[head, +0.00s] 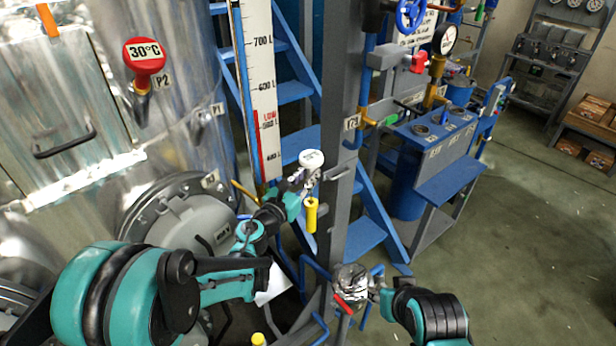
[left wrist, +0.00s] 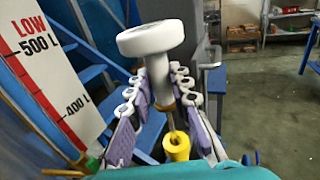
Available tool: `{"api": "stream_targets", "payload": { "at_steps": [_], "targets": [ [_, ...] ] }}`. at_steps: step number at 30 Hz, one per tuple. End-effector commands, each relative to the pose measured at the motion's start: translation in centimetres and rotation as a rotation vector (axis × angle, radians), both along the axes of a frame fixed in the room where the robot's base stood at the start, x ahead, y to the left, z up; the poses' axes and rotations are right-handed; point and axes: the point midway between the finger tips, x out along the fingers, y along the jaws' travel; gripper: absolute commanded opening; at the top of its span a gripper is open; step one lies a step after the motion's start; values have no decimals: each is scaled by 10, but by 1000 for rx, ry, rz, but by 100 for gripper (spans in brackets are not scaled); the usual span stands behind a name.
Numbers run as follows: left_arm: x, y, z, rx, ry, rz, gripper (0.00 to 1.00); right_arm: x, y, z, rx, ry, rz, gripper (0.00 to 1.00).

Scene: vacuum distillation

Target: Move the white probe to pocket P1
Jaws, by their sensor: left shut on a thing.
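The white probe (head: 312,158) has a round white head and a thick white stem. My left gripper (head: 301,180) is shut on the stem, with the head above its fingers. In the left wrist view the probe (left wrist: 157,42) stands nearly upright between the fingers (left wrist: 158,95). The P1 label (head: 199,135) is on the metal tank, left of and above my left gripper; the pocket opening is not clear. My right gripper (head: 376,284) is low in the head view, beside a silver fitting with a red lever; its fingers are unclear.
A red 30°C probe (head: 144,56) stands at P2 on the tank (head: 185,60). A yellow cylinder (head: 310,215) shows just below my left gripper. A level scale (head: 261,90), blue stairs (head: 292,92) and a grey post (head: 340,110) are close by. Open floor lies at right.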

Motion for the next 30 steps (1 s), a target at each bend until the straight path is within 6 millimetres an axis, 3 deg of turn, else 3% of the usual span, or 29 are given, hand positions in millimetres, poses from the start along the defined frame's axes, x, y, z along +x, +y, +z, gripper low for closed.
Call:
{"api": "stream_targets", "payload": {
  "at_steps": [15, 30],
  "targets": [
    [0, 0, 23, 0, 0, 0, 0, 0, 0, 17, 0, 0, 0, 40],
    [-3, 2, 26, 0, 0, 0, 0, 0, 0, 19, 0, 0, 0, 40]
  ]
}}
